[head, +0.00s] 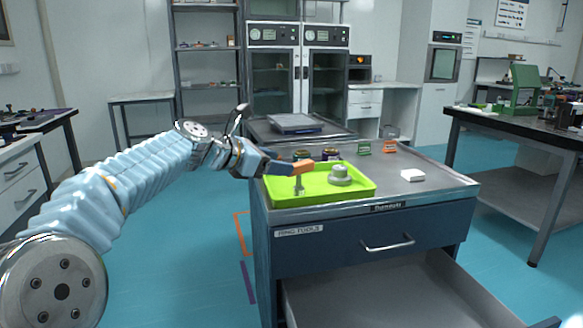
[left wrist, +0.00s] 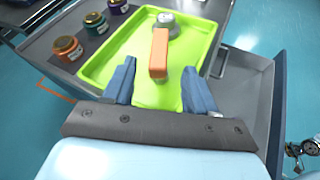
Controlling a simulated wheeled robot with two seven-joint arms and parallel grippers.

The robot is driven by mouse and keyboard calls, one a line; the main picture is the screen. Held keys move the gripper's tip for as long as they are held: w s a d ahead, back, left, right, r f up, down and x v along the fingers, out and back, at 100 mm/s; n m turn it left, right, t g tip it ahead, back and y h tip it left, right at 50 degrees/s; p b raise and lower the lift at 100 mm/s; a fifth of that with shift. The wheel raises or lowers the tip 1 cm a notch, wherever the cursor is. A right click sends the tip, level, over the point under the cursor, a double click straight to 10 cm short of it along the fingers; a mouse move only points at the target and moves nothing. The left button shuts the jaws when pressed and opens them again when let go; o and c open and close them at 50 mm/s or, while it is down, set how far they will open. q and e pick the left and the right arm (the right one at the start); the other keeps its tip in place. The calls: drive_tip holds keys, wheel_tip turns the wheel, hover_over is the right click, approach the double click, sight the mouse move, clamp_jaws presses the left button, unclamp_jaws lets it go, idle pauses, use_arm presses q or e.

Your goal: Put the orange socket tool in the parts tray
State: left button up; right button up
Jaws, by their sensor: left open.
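The orange socket tool (head: 304,167) is at the left part of the lime-green parts tray (head: 350,193), its orange part raised above a grey upright shaft. In the left wrist view the orange tool (left wrist: 159,52) shows over the tray (left wrist: 205,28), between and just beyond my finger tips. My left gripper (head: 284,167) is open, with its fingers pointing at the tool from the left; its two blue fingers show apart in the left wrist view (left wrist: 159,76). I cannot tell whether a finger touches the tool. My right gripper is not seen.
A grey round part (head: 340,176) sits in the tray. Several small jars, including an amber-lidded one (left wrist: 67,49), stand beside the tray on the cabinet. A white block (head: 412,175) lies at the right of the cabinet top. An open drawer (head: 400,290) juts out below.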

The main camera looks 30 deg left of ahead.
use_arm(q)
drive_tip(key=v, duration=0.4)
idle(1.4)
